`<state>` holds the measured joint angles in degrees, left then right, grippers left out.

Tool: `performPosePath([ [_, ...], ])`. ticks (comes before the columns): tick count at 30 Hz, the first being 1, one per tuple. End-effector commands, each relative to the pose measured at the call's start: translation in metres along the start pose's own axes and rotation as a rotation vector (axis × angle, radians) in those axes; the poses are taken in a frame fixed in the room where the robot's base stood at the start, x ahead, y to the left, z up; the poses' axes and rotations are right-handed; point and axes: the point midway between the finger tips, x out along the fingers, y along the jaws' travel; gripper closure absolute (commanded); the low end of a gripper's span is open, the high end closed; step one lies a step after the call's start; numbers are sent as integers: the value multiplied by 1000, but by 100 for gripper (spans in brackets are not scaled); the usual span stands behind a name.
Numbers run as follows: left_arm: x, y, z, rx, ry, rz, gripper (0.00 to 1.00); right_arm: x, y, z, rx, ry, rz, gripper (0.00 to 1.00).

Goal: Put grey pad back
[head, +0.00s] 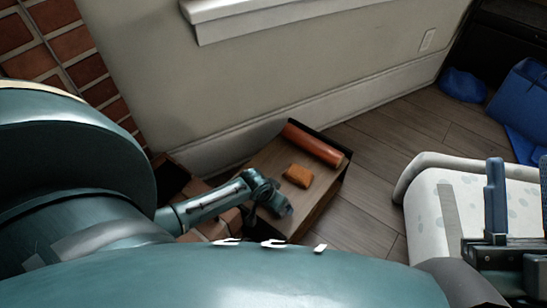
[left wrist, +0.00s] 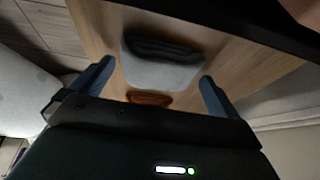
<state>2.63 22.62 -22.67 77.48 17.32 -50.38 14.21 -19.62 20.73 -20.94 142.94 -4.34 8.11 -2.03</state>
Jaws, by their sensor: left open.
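The grey pad (left wrist: 165,72), light grey with a dark ridged part on it, lies on a wooden surface (left wrist: 225,65) in the left wrist view. My left gripper (left wrist: 155,87) is open, with one blue finger on each side of the pad's outline. I cannot tell how far above it the fingers are. In the head view, my left gripper (head: 280,205) is over the near part of the low wooden table (head: 318,205); the pad is not clearly visible there. My right gripper (head: 519,190) is at the right edge, its blue fingers apart with nothing seen between them.
An orange block (head: 298,175) and a reddish-orange roll (head: 314,144) lie on the table. A white cushioned seat (head: 425,205) stands at right. A wall (head: 230,90) is behind, bricks (head: 50,55) at left, blue bags (head: 520,100) at far right. Wooden floor between table and seat is clear.

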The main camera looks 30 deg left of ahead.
Motion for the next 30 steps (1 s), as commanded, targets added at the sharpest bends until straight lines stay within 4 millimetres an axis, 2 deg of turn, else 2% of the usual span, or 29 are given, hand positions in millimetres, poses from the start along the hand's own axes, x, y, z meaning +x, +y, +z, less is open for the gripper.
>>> performPosePath([
  [5, -8, 0, -1, 0, 0, 0, 0, 4, 2, -4, 5, -6, 0, 64],
  [8, -23, -1, -1, 0, 0, -1, 0, -6, -4, 10, 67, -110, 13, 64],
  [15, -74, 0, -2, 2, 1, 0, 0, -29, -21, 31, 219, -354, 39, 64],
  [21, -107, 0, -2, 0, 1, 0, 0, -35, -22, 35, 197, -415, 44, 64],
  [25, -118, -1, -1, 0, 0, -1, 0, -37, -21, 36, 175, -424, 42, 64],
  [30, -121, -1, 0, 0, 0, -1, 0, -38, -21, 37, 166, -425, 41, 64],
])
